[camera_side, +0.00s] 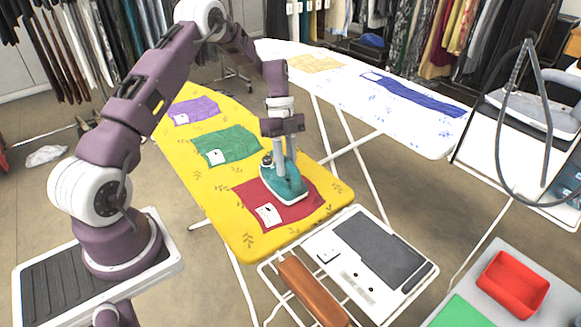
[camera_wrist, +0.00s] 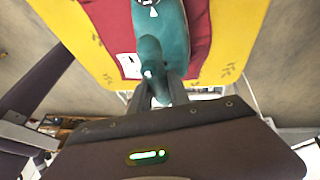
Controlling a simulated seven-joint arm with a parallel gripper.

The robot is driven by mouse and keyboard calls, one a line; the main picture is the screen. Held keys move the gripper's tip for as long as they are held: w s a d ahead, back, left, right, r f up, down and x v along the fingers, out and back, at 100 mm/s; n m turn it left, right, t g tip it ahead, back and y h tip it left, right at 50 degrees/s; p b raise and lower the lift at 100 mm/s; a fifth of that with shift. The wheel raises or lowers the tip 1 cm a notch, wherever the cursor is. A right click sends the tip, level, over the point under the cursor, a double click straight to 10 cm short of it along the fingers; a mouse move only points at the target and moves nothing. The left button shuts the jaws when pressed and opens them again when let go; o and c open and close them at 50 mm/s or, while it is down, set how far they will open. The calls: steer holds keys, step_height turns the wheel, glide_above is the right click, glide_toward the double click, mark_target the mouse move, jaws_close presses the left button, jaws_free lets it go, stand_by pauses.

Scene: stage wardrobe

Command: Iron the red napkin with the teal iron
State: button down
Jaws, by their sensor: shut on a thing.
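The red napkin (camera_side: 309,203) lies on the near end of the yellow ironing board (camera_side: 246,241), with a white tag on its near corner. It also shows in the wrist view (camera_wrist: 203,28). In the wrist view the iron (camera_wrist: 174,35) points away from my gripper. My gripper (camera_side: 284,167) reaches down from above and is shut on the iron's handle; its fingers show on both sides of the handle in the wrist view (camera_wrist: 159,92).
A green napkin (camera_side: 230,144) and a purple napkin (camera_side: 196,109) lie farther along the board. A white board (camera_side: 420,135) stands behind. At the near end is an iron rest (camera_side: 355,270). A red tray (camera_side: 512,283) and a large grey iron (camera_side: 530,110) are at right.

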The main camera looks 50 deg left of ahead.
steer(key=shift+a, duration=3.05)
steer(key=shift+w+a, duration=0.1)
steer(key=shift+a, duration=0.05)
steer(key=shift+w, duration=2.5)
steer(key=shift+d, duration=6.55)
step_height(320, 180, up, 8)
steer(key=shift+r, duration=0.15)
